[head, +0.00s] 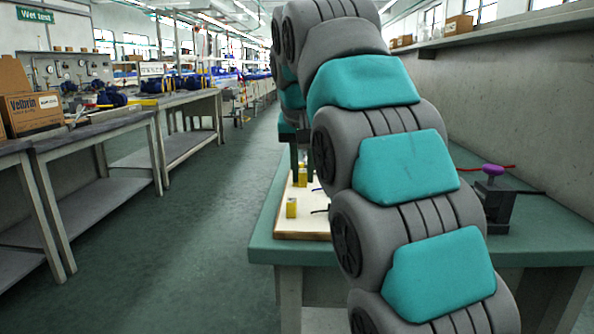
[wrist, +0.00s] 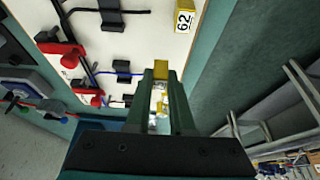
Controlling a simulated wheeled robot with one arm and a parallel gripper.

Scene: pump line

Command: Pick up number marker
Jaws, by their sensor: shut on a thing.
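A yellow number marker (wrist: 160,76) sits between the tips of my gripper (wrist: 160,84) in the wrist view, and the gripper is shut on it. Its number cannot be read. Another yellow marker (wrist: 184,20), with a white label reading 62, is apart from the gripper on the pale board (wrist: 130,20). In the head view my gripper (head: 298,162) is down over the board, partly hidden by my arm. One yellow marker (head: 302,178) is at its fingertips and another (head: 291,208) stands nearer on the board (head: 290,230).
The board carries black holders with dark rods and red parts (wrist: 72,58). The green-topped bench (head: 262,248) also bears a dark device with a purple knob (head: 494,170) on the right. A wall stands behind it. The aisle floor (head: 170,250) on the left is clear.

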